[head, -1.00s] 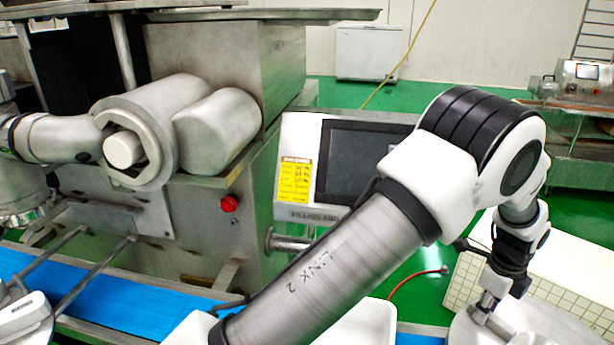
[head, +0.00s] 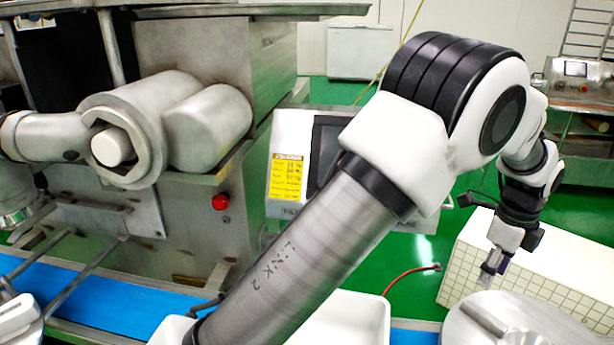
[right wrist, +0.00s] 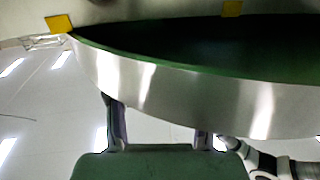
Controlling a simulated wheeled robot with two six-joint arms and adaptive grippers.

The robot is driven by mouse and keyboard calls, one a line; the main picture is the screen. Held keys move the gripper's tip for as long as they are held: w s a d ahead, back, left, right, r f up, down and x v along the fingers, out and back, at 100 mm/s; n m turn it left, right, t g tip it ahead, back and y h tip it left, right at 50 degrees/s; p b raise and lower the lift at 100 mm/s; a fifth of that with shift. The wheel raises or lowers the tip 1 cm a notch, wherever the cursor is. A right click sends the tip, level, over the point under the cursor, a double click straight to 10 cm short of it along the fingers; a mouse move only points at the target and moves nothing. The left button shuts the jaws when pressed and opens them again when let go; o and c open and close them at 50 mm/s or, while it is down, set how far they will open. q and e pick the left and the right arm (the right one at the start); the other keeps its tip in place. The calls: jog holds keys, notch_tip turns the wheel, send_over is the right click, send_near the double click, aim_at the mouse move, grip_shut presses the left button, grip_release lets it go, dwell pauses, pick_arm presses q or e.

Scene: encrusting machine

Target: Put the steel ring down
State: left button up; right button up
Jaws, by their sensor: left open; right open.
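A curved steel ring (right wrist: 175,88) fills the upper part of the right wrist view, with a bright outer band and dark green inside its rim. My right gripper (right wrist: 155,118) is open, its two fingers reaching up to the ring's lower edge. Whether they touch it I cannot tell. In the head view a round steel piece with a raised bar (head: 515,328) lies at the bottom right, cut by the frame. I cannot tell if it is the same ring.
A white tray (head: 355,322) and the blue belt (head: 120,305) lie in front. The encrusting machine (head: 215,50) and its control panel (head: 290,165) stand at the left and middle.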

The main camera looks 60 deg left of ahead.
jog(key=v, duration=1.2)
jog(key=shift+d, duration=0.1)
